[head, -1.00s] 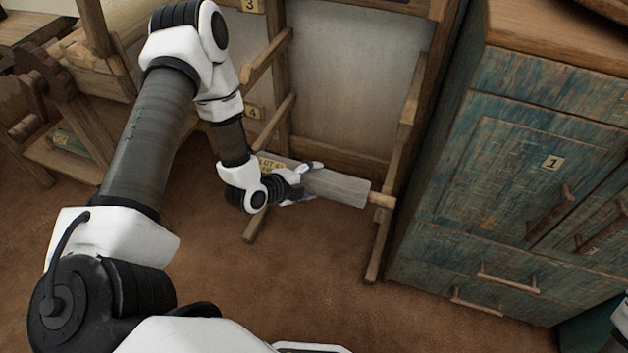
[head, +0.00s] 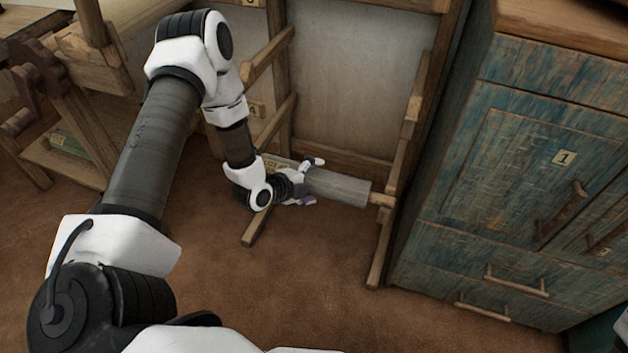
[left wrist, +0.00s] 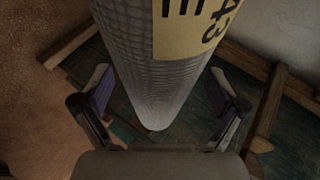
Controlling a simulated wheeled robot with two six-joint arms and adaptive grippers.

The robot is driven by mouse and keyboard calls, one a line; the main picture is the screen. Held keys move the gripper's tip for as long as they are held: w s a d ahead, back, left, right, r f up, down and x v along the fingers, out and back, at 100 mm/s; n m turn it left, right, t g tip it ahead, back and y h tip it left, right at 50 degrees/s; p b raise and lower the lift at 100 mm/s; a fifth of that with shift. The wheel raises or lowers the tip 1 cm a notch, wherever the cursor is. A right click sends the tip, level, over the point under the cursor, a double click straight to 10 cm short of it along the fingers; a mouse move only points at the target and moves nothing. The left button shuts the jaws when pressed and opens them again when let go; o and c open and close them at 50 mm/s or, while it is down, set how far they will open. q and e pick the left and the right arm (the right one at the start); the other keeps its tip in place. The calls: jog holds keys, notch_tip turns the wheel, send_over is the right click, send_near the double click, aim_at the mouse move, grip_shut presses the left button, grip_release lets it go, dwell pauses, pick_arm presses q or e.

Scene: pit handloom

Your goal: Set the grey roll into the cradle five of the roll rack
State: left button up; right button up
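The grey roll (head: 340,187) lies across the lowest arms of the wooden roll rack (head: 412,105), below the number 4 plate. No number five plate is readable. In the left wrist view the roll (left wrist: 150,90) with its yellow label runs between the fingers. My left gripper (head: 308,181) is open around the roll; in the left wrist view its fingers (left wrist: 158,98) stand apart from both sides. My right gripper is not in view.
A worn blue cabinet (head: 510,170) with wooden handles stands close to the right of the rack. Loom timbers (head: 60,110) stand at the left. The brown floor (head: 320,275) in front of the rack is clear.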

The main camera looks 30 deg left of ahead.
pick_arm(q)
jog(key=shift+r, duration=0.1)
jog(key=p+v, duration=1.1)
jog(key=s+d+f+n+g, duration=0.4)
jog(key=s+d+n+g, duration=0.3)
jog(key=s+d+n, duration=0.25)
jog(key=s+d+r+n+g+y, duration=0.1)
jog(key=s+n+g, duration=0.3)
jog(key=s+n, duration=0.4)
jog(key=shift+s+n+y+p, duration=0.35)
jog(key=shift+s+y, duration=0.45)
jog(key=shift+s, duration=0.1)
